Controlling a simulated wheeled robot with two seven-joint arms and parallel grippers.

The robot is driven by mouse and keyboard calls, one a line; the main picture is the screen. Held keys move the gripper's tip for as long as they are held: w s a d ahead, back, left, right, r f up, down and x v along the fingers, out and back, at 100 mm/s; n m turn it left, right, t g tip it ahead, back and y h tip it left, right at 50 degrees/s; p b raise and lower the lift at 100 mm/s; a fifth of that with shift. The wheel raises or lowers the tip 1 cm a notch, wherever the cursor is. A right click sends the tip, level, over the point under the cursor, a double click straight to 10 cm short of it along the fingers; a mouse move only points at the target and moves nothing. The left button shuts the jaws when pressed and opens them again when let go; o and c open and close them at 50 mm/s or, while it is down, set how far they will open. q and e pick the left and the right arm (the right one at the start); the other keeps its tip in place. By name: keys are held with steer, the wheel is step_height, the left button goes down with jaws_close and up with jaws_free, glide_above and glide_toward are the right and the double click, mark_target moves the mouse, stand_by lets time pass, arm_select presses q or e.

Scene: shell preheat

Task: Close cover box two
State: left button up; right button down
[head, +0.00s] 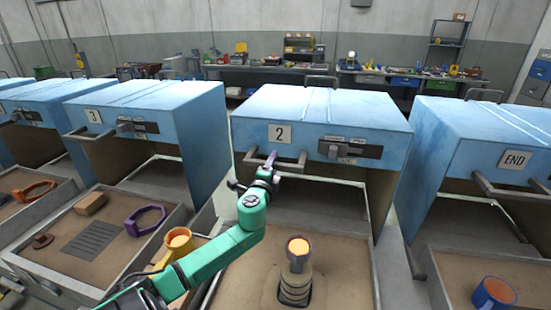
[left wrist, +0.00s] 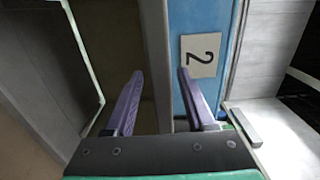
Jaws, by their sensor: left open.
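Cover box two (head: 320,112) is a blue cover with a white "2" plate, in the middle of the head view. It stands behind its tray, with a dark opening under its front edge. Its grey bar handle (head: 325,179) runs along the lower front. The "2" plate (left wrist: 201,55) shows beside the right finger. Contact cannot be told. My right gripper is out of view.
Box 3 (head: 150,105) stands at left, the END box (head: 490,140) at right. Narrow gaps separate the boxes.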

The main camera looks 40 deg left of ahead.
arm_select(q)
steer(key=shift+x, duration=0.95)
jaws_close()
steer(key=shift+f, duration=0.1)
stand_by(0.6)
